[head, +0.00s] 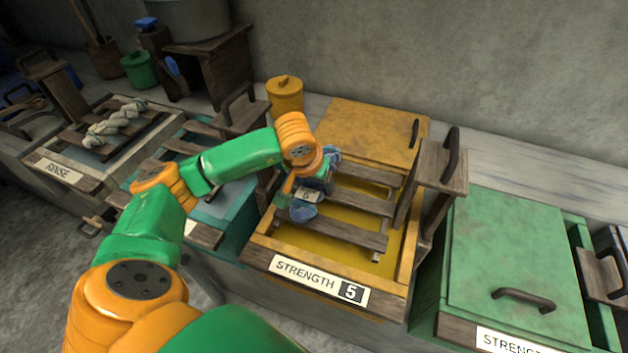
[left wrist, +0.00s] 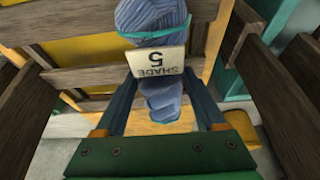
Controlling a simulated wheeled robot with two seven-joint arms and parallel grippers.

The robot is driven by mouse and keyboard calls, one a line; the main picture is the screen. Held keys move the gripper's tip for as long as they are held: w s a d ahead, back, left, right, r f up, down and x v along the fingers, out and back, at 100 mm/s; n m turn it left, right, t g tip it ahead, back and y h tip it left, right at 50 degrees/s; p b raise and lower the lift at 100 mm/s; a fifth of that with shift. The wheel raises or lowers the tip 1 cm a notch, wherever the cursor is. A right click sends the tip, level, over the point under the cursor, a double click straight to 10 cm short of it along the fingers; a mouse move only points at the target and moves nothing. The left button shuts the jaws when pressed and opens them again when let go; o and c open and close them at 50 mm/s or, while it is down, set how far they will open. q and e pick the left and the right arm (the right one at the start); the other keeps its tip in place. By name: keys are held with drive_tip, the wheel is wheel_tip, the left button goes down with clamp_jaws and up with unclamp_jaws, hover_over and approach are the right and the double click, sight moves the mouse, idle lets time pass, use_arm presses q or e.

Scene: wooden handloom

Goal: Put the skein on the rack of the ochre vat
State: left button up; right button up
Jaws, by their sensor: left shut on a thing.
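My left gripper (head: 311,186) is shut on a blue skein (head: 302,214) over the left part of the ochre vat. In the left wrist view the skein (left wrist: 152,18) runs lengthwise between the two fingers, with a tag (left wrist: 157,62) reading "SHADE 5". The ochre vat (head: 262,244) has a front label "STRENGTH 5" and yellow liquid inside. Its rack (head: 352,236) of dark wooden slats spans the opening. The skein is at the left ends of the slats; I cannot tell whether it touches them. My right gripper is not in view.
The ochre lid (head: 370,130) lies at the back of the vat. A wooden upright with a handle (head: 442,168) stands at its right. A green-lidded vat (head: 515,255) is to the right. The rinse vat (head: 60,172) at left bears a pale skein (head: 115,124).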

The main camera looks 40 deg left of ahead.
use_arm(q)
drive_tip(key=shift+f, duration=0.15)
drive_tip(key=o, duration=1.5)
drive_tip(key=shift+r, duration=0.4)
drive_tip(key=p+v, duration=0.1)
drive_tip(key=v, duration=1)
drive_tip(key=shift+s+r, duration=0.2)
drive_tip(key=shift+r, duration=0.1)
